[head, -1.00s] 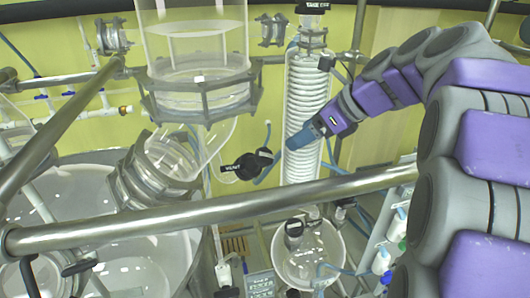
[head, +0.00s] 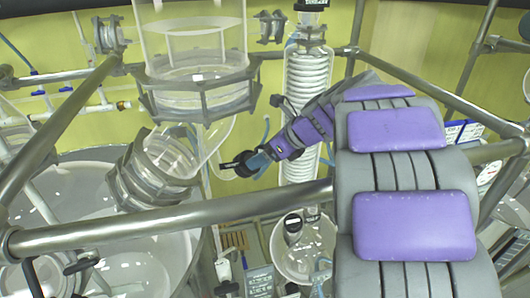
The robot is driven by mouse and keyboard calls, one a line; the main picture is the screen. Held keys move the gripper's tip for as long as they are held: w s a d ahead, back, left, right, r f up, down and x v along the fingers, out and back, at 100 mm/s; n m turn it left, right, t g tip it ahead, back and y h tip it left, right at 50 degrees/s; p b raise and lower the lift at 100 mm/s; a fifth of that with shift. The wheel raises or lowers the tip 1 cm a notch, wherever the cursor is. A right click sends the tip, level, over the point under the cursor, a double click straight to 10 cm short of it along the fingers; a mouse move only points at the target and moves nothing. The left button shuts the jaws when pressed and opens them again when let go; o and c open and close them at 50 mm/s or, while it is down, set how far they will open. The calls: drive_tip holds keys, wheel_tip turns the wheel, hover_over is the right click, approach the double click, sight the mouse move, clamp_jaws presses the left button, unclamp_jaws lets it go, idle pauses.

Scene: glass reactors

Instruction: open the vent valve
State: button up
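A black-handled valve (head: 240,166) sits in the middle of the head view, below and right of the clear glass vessel, on thin tubing. Its label cannot be read now. My arm hides part of the condenser.
A steel rail (head: 170,222) crosses in front, below my gripper. A metal-clamped glass vessel (head: 198,85) hangs above left, with a large white reactor bowl (head: 130,265) below. A round flask (head: 303,250) stands under the condenser. More frame bars stand at the right.

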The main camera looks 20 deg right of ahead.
drive_tip(key=c, duration=1)
drive_tip(key=shift+c, duration=0.2)
drive_tip(key=shift+n, duration=0.3)
drive_tip(key=n+b, duration=0.1)
drive_tip(key=n, duration=0.2)
drive_tip(key=shift+f+n, duration=0.1)
drive_tip(key=shift+n, duration=0.3)
drive_tip(key=n+b, duration=0.1)
drive_tip(key=n, duration=0.2)
drive_tip(key=shift+n+b, duration=0.3)
drive_tip(key=shift+b, duration=0.05)
drive_tip(key=n+b, duration=0.2)
drive_tip(key=n, duration=0.1)
drive_tip(key=shift+n+b, duration=1.5)
drive_tip(key=shift+n, duration=0.7)
